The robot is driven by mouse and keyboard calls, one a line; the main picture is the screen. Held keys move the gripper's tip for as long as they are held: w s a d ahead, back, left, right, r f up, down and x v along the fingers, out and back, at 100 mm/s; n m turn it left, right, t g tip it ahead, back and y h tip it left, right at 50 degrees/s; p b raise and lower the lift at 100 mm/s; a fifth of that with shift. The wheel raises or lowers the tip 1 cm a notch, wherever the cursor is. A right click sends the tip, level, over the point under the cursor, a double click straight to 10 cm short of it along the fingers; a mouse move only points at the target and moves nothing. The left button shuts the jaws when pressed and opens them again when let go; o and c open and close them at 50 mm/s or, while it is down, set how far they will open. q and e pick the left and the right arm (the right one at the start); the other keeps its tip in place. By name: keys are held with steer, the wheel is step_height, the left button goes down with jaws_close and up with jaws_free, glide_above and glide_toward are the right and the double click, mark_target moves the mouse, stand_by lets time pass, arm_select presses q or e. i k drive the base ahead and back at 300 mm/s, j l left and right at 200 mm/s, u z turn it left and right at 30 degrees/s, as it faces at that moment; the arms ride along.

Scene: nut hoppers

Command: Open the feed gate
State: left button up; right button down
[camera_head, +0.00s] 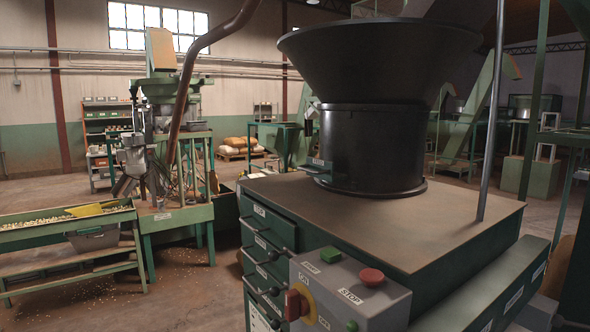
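A large black hopper (375,110) with a wide flared top stands upright on a brown-topped green machine (450,226) at centre right. A small dark flat piece (319,163) sticks out at the hopper's lower left; it may be the feed gate, but I cannot tell whether it is open or closed. A small fitting with a light knob (311,113) sits higher on the hopper's left side. Neither of my grippers is in view.
A grey control box (350,290) with a red stop button (372,277), a green button (331,254) and a red rotary switch (297,304) is at the front. A grey upright pole (494,110) stands right of the hopper. Open floor lies left, beside a nut-filled trough (70,224).

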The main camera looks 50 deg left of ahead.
mark_target(320, 168)
steer(key=j, duration=1)
steer(key=k+j, duration=0.1)
steer(key=j, duration=0.9)
steer(key=i+l, duration=0.3)
